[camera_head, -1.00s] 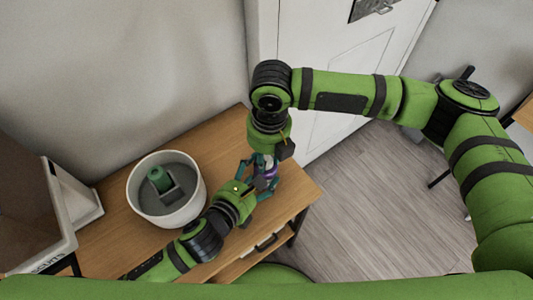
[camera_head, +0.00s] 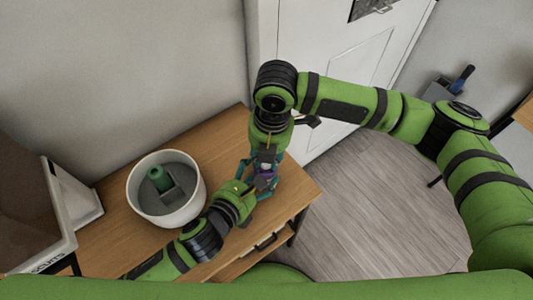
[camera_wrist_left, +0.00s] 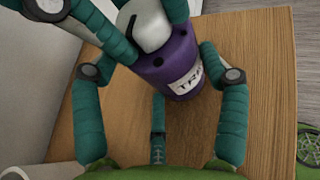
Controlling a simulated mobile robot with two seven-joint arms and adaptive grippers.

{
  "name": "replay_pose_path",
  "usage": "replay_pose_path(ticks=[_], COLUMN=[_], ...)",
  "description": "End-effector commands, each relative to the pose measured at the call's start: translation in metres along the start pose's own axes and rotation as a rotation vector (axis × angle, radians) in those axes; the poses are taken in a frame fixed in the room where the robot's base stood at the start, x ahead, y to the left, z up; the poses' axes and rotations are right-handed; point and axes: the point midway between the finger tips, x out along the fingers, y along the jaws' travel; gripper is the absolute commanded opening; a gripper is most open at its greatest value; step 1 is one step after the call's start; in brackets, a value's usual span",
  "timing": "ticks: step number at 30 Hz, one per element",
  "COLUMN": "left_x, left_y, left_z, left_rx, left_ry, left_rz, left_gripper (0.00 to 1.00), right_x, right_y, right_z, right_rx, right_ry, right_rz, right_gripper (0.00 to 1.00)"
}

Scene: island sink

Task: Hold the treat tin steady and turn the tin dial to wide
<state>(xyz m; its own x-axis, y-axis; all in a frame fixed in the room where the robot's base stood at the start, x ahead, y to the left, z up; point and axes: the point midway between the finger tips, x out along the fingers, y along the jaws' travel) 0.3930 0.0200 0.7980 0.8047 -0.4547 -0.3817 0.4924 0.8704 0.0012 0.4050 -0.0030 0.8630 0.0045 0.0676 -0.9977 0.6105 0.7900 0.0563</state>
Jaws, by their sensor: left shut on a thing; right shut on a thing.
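The treat tin (camera_wrist_left: 172,62) is purple with a pale label reading "TR", the rest cut off from view. It stands upright on the wooden cabinet and shows partly between the grippers in the head view (camera_head: 264,183). Its pale grey dial (camera_wrist_left: 148,30) is on top, with a dark pointer line; the scale is not readable. My left gripper (camera_head: 260,184) is shut around the tin's side, its teal fingers on both sides in the left wrist view. My right gripper (camera_head: 266,162) comes from above and is shut on the dial, hiding part of it.
A white round bin (camera_head: 137,198) holding a green object (camera_head: 159,179) stands left on the cabinet top (camera_head: 219,146). A box (camera_head: 65,190) is at the far left. A white door (camera_head: 335,60) is behind; open floor lies right.

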Motion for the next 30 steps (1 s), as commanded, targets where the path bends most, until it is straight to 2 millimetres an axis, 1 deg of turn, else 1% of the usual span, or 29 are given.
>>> replay_pose_path(ticks=[1, 6, 15, 21, 30], left_x=[-0.0006, -0.0006, -0.0006, -0.0006, -0.0005], left_y=[-0.0004, -0.0003, 0.0, 0.0003, 0.0008], left_z=[-0.005, -0.005, -0.0051, -0.0051, -0.0052], left_rx=[0.002, 0.001, 0.0, -0.001, -0.001], left_ry=[0.011, 0.011, 0.011, 0.012, 0.012], left_rz=[0.0, 0.0, 0.001, 0.002, 0.003], left_gripper=[0.37, 0.37, 0.37, 0.37, 0.37], right_x=[0.0009, 0.0009, 0.001, 0.0009, 0.001], right_y=[-0.0009, -0.0017, -0.0026, -0.0032, -0.0035], right_z=[0.0039, 0.0041, 0.0046, 0.0051, 0.0055], right_rx=[0.051, 0.197, 0.386, 0.451, 0.479], right_ry=[-0.008, -0.009, -0.012, -0.014, -0.015], right_rz=[0.0, 0.004, 0.01, 0.012, 0.012], right_gripper=[0.0, 0.0, 0.0, 0.0, 0.0])
